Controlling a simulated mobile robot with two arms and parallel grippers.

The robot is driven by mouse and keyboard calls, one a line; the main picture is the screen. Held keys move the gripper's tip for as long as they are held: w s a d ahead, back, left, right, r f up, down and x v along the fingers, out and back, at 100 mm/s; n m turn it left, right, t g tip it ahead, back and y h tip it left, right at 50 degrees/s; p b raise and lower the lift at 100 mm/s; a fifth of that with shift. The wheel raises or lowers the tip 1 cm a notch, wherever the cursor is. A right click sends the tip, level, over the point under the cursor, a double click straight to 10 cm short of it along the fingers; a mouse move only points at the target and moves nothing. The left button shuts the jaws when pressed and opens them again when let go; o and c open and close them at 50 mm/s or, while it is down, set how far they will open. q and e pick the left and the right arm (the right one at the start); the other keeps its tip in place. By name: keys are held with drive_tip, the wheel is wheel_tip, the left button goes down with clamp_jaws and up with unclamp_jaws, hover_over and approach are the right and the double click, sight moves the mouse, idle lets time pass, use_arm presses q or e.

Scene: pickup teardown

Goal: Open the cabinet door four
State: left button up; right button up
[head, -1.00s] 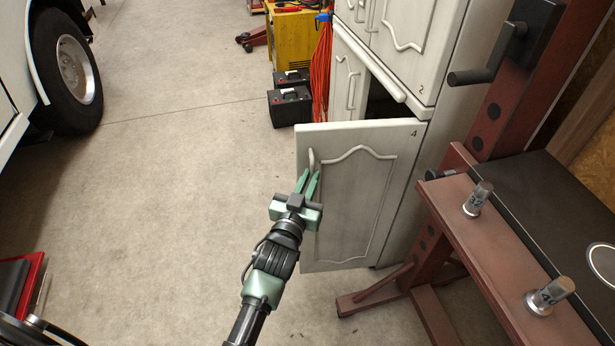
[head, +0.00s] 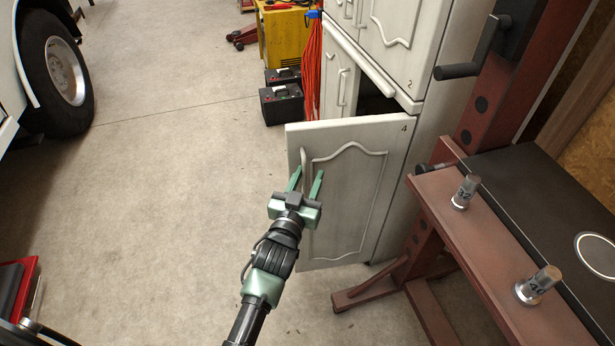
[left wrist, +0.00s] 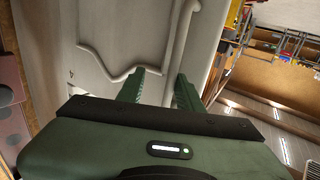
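Cabinet door four (head: 345,215) is a pale grey panel with a raised arch moulding and a "4" at its top right corner. It stands swung out from the cabinet (head: 408,180), its face toward me, with a dark gap behind its top edge. Its vertical bar handle (head: 304,160) is near the left edge. My left gripper (head: 305,178) is in front of the handle with its two green fingers apart. In the left wrist view the handle (left wrist: 178,45) runs down toward the space between the fingers (left wrist: 160,88); contact cannot be told. My right gripper is out of view.
A red steel press frame (head: 450,215) with two metal pins stands close on the right. Black batteries (head: 282,103) and a yellow cart (head: 284,38) are behind the door. A vehicle wheel (head: 62,72) is far left. Open concrete floor lies left of the door.

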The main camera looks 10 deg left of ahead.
use_arm(q)
drive_tip(key=shift+a, duration=0.1)
idle(0.4)
drive_tip(key=s, duration=0.8)
drive_tip(key=shift+a+p, duration=0.2)
drive_tip(key=shift+p, duration=0.2)
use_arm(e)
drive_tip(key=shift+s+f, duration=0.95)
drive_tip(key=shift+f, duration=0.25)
